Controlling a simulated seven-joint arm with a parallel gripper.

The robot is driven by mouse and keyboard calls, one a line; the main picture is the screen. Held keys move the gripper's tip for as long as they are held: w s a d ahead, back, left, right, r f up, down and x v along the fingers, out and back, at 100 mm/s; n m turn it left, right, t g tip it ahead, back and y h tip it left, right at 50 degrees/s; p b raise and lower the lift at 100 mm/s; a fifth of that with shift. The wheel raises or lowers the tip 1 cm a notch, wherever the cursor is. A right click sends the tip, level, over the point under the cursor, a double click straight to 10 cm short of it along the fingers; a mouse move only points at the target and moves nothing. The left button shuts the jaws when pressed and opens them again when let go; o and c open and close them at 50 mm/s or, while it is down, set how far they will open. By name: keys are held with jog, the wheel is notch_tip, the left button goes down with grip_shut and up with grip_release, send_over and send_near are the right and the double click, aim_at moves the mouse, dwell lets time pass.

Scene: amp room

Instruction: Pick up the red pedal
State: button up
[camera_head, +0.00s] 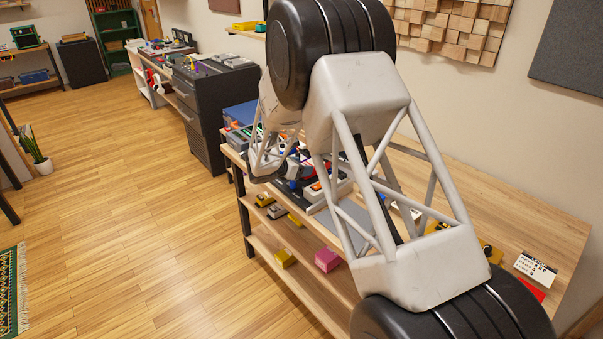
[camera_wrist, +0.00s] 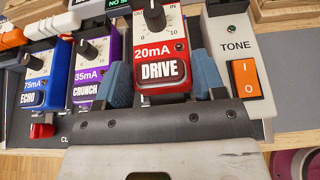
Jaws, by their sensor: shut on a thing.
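The red pedal (camera_wrist: 149,45) is labelled DRIVE and 20mA, with a black knob at its top. It shows in the middle of the wrist view, between the two blue-padded fingers of my gripper (camera_wrist: 161,82). The fingers are shut on its left and right sides. I cannot tell whether its underside touches the board below.
A purple CRUNCH pedal (camera_wrist: 92,68) and a blue ECHO pedal (camera_wrist: 45,75) stand close on the left. A white TONE pedal (camera_wrist: 232,55) with an orange switch is close on the right. A pink box (camera_head: 327,259) and yellow boxes (camera_head: 284,258) sit on the lower shelf.

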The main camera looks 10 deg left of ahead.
jog(key=shift+r, duration=3.5)
jog(key=s+d+f, duration=0.2)
jog(key=s+d, duration=0.3)
jog(key=s, duration=0.6)
jog(key=s+d+f, duration=0.2)
jog(key=s+d, duration=0.3)
jog(key=s, duration=0.6)
jog(key=s+d+f, duration=0.2)
jog(key=s+d, duration=0.3)
jog(key=s, duration=0.6)
jog(key=shift+d+f, duration=0.3)
jog(key=shift+w, duration=0.1)
jog(key=w+a, duration=0.1)
jog(key=w, duration=0.4)
jog(key=w+a+f, duration=0.1)
jog(key=w, duration=0.4)
jog(key=w+a, duration=0.1)
jog(key=w, duration=0.4)
jog(key=shift+w+a+f, duration=0.25)
jog(key=shift+w, duration=0.05)
jog(key=shift+f, duration=1.75)
